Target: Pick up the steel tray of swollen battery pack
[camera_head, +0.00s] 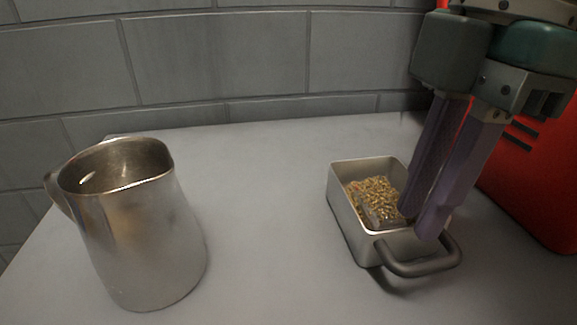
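The small steel tray (346,222) stands on the grey tabletop right of the middle, with a dark bar handle (420,268) on its near right side. Inside it lie a bed of golden-brown granules (377,188) and a clear or greyish block, perhaps the battery pack (383,210), partly hidden. My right gripper (418,222) comes down from the upper right with its two purple fingers at the tray's right wall near the handle. A narrow gap shows between the fingers higher up. Whether the tips clamp the wall is hidden. My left gripper is out of view.
A large steel pitcher (143,240) stands on the tabletop (270,220) at the left, its handle to the left. A red box (535,185) with dark slots stands at the right behind my gripper. A grey block wall (215,60) closes the back. The middle is clear.

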